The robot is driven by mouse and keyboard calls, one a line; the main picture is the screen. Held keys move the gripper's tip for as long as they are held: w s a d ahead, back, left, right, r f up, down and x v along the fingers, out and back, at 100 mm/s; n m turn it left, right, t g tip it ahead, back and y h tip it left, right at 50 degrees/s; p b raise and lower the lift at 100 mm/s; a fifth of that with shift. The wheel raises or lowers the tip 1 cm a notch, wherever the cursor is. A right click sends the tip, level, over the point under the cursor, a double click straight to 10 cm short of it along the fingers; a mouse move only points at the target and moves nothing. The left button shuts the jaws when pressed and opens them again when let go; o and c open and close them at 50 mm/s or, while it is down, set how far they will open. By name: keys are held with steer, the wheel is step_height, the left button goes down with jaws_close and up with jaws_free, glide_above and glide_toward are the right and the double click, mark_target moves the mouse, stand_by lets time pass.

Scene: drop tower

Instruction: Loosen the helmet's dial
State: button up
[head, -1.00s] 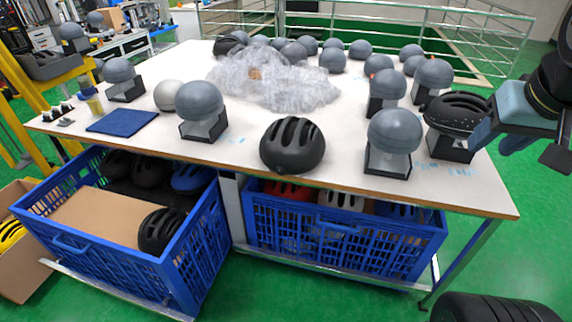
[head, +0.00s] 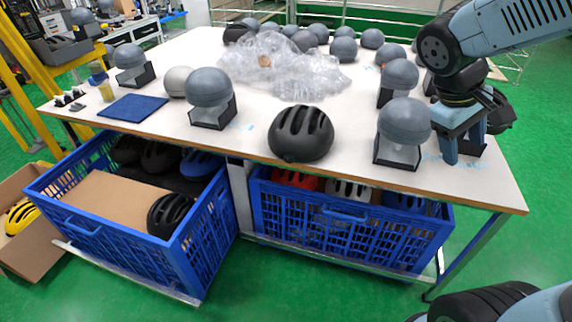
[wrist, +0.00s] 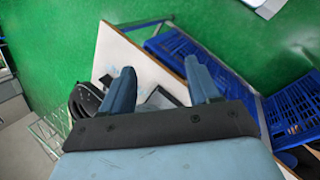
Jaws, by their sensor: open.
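A black vented helmet (head: 495,110) sits on a stand at the table's right end, mostly hidden behind my gripper (head: 462,152) in the head view. Part of this helmet shows in the wrist view (wrist: 84,101), left of my fingers. My gripper (wrist: 161,82) is open, with nothing seen between its blue-grey fingers, which point down beside the stand. I cannot tell whether they touch anything. Another black helmet (head: 302,133) lies on the table's front edge, apart from my gripper. I cannot make out a dial on either helmet.
A grey headform (head: 404,121) on a stand is close left of my gripper. Several more headforms, crumpled clear plastic (head: 275,65) and a blue mat (head: 133,107) are on the white table (head: 245,140). Blue crates (head: 350,225) with helmets stand below.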

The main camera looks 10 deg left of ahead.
steer(key=w+a+f+n+t+h, duration=0.2)
steer(key=w+a+f+n+h, duration=0.4)
steer(key=w+a+n, duration=0.15)
steer(key=n+t+y, duration=0.9)
steer(key=n+t, duration=0.6)
steer(key=n, duration=0.6)
glide_toward(288, 160)
steer(key=shift+m, duration=0.25)
steer(key=w, duration=0.5)
steer(key=w+d, duration=0.1)
steer(key=w, duration=0.2)
steer(key=shift+s, duration=0.1)
steer(key=c, duration=1)
steer(key=shift+c, duration=0.2)
